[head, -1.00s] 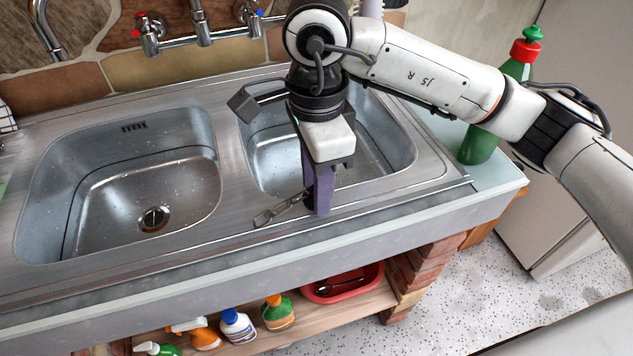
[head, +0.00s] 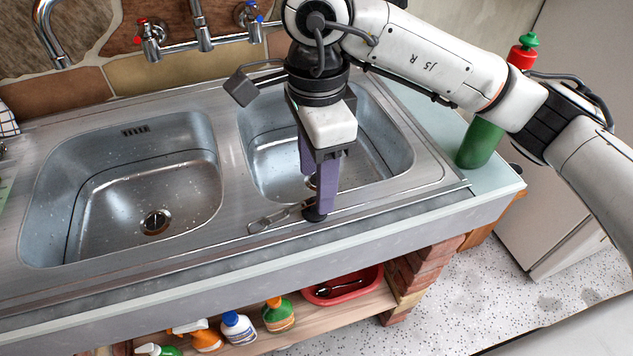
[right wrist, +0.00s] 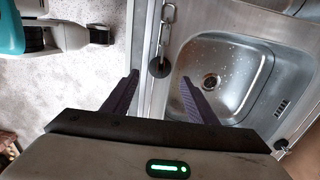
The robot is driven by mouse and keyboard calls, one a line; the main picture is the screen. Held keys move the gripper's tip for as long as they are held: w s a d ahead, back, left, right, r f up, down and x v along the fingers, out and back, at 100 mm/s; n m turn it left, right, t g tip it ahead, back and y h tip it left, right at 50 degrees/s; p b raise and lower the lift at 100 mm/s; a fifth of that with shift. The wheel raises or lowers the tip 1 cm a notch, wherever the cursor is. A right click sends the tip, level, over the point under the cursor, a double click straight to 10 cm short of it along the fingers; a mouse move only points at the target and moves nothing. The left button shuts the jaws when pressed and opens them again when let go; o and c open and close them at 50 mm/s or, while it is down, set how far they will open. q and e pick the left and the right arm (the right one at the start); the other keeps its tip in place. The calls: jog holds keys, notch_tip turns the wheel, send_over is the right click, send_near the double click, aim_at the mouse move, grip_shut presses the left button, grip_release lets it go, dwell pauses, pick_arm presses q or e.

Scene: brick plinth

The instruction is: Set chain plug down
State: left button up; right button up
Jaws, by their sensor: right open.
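The chain plug is a black disc (head: 316,213) on a metal chain (head: 268,222). It lies on the steel front rim of the sink, in front of the right basin. My right gripper (head: 317,196) is just above it, pointing down, with its purple fingers apart. In the right wrist view, the plug (right wrist: 159,67) shows between and slightly beyond the open fingertips (right wrist: 160,79), with the chain (right wrist: 166,22) running away from it. The fingers do not grip it. My left gripper is not in view.
The left basin (head: 75,190) and right basin (head: 265,165) are empty. Taps (head: 203,35) stand at the back. A green bottle (head: 482,140) stands on the right ledge. Several bottles and a red tray (head: 345,292) sit on the shelf below.

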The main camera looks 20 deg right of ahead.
notch_tip(320, 180, up, 10)
jog(key=shift+f, duration=0.15)
